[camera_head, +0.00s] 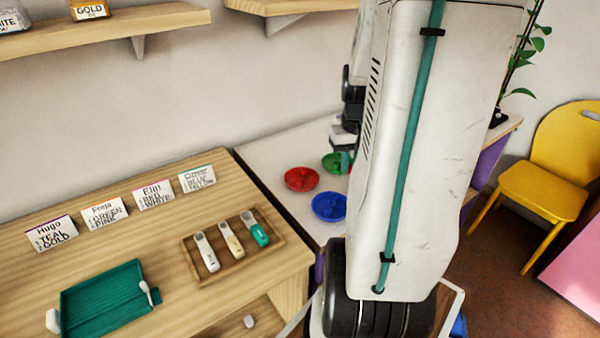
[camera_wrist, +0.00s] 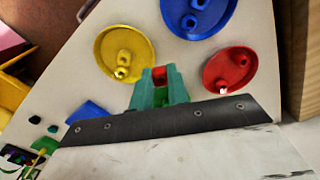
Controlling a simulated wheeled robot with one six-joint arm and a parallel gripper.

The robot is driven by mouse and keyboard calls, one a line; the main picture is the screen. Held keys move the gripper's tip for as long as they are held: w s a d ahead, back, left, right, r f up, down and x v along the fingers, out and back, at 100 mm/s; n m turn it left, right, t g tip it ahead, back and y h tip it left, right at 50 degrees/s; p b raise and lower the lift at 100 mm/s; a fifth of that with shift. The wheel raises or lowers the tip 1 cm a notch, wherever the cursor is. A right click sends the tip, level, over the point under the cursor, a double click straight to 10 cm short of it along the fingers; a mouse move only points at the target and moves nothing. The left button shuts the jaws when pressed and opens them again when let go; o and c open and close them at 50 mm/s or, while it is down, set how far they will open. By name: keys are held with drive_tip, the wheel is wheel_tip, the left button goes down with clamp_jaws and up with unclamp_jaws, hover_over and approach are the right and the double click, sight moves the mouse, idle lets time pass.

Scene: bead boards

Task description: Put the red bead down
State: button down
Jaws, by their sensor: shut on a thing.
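My gripper (camera_wrist: 160,86) has teal fingers shut on a red bead (camera_wrist: 159,74), which shows between the fingertips in the wrist view. It is over the white table, among a yellow dish (camera_wrist: 106,72), a blue dish (camera_wrist: 180,28) and a red dish (camera_wrist: 213,66). The red dish holds red beads and a small pale piece at its rim. The yellow and blue dishes hold beads of their own colour. In the head view the gripper is mostly hidden behind my arm; the red dish (camera_head: 300,179) and blue dish (camera_head: 329,206) show left of it.
A green dish (camera_head: 331,161) shows in the head view. The wooden table (camera_head: 120,190) carries name cards (camera_head: 104,214), a teal tray (camera_head: 102,297) and a wooden tray (camera_head: 190,262) with several scoops. A yellow chair (camera_head: 545,190) stands at right. Bare white tabletop lies behind the dishes.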

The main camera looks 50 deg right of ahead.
hover_over(302, 170)
drive_tip(key=s+a, duration=0.2)
drive_tip(key=shift+w+d+f, duration=0.15)
drive_tip(key=shift+w+f, duration=0.1)
drive_tip(key=shift+f, duration=0.35)
wheel_tip(302, 170, down, 4)
drive_tip(key=shift+r, duration=0.2)
drive_tip(key=c, duration=1.4)
unclamp_jaws()
drive_tip(key=shift+o, duration=0.2)
drive_tip(key=shift+r, duration=0.2)
